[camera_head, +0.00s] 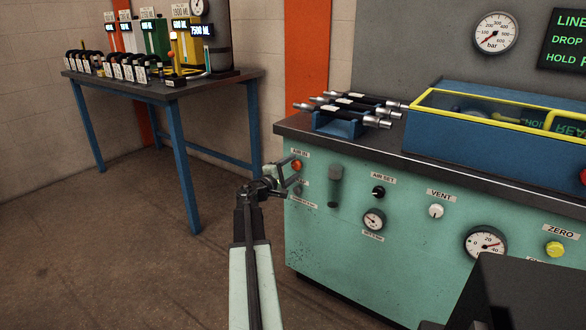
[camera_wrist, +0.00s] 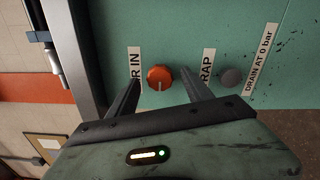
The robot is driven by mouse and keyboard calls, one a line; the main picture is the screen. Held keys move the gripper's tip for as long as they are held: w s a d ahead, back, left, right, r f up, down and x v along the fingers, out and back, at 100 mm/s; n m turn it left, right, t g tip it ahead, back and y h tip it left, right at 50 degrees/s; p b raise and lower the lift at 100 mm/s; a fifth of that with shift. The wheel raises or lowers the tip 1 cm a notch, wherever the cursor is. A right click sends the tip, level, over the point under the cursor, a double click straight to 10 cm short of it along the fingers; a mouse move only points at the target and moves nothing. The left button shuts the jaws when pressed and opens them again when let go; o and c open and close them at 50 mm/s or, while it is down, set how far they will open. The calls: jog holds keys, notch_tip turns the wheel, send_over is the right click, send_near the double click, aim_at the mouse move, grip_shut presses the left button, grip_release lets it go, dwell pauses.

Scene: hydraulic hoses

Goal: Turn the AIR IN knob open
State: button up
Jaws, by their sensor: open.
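The AIR IN knob (camera_wrist: 160,76) is a round orange knob on the green panel, beside its partly hidden label (camera_wrist: 135,70). A pale mark on the knob points toward the bottom of the wrist view. In the head view the knob (camera_head: 297,165) shows at the panel's upper left. My gripper (camera_wrist: 161,88) is open and empty, with one finger on each side of the knob and gaps between them. In the head view my gripper (camera_head: 289,172) is close to the panel front. I cannot tell whether the fingertips reach the knob's depth.
A grey knob (camera_wrist: 231,77) sits near the TRAP label. The AIR SET knob (camera_head: 378,192), a gauge (camera_head: 374,219) and the VENT knob (camera_head: 436,211) are farther right. Hoses (camera_head: 350,105) lie on the bench top. Floor left of the bench is clear.

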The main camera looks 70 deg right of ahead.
jog(key=v, duration=0.6)
jog(key=shift+a, duration=0.35)
jog(key=shift+w, duration=0.15)
